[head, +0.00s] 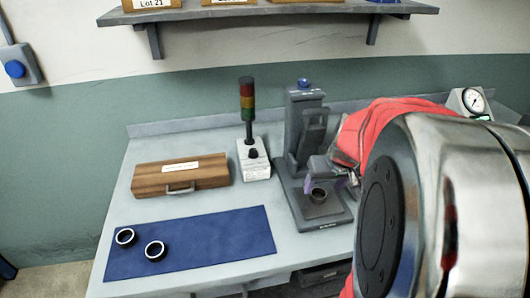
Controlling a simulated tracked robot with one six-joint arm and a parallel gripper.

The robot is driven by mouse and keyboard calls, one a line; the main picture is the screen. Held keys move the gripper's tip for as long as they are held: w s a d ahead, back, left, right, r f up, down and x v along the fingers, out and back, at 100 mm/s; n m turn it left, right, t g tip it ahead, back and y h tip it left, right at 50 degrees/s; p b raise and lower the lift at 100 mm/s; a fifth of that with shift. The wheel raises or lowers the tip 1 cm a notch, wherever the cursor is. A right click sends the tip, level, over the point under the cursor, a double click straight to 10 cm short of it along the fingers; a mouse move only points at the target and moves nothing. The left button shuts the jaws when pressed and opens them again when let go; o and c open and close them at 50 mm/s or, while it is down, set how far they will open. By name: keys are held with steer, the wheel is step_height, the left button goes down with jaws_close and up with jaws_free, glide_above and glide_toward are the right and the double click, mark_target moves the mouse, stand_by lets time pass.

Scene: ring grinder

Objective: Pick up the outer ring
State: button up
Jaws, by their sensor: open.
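Two dark rings with pale rims lie flat on the blue mat, one at its left end (125,237) and one a little right and nearer (155,250). I cannot tell from their look which is the outer ring. A dark round part (318,196) sits on the base of the grey press-like machine (305,130). My gripper (321,182) is open just above that round part, with a purple fingertip showing at its left. The view does not show whether it touches the part. My arm hides the right side of the machine and bench.
The blue mat (215,240) is bare on its right. A wooden case (181,175) and a signal tower (247,100) on a white box stand behind it. A gauge (470,101) is at the back right. A shelf (265,13) hangs above.

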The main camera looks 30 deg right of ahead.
mark_target(317, 196)
steer(key=shift+f, duration=0.1)
steer(key=shift+x, duration=2.5)
steer(key=shift+c, duration=0.5)
steer(key=c, duration=1.2)
steer(key=shift+r, duration=0.2)
step_height(317, 196, up, 10)
steer(key=shift+f, duration=0.15)
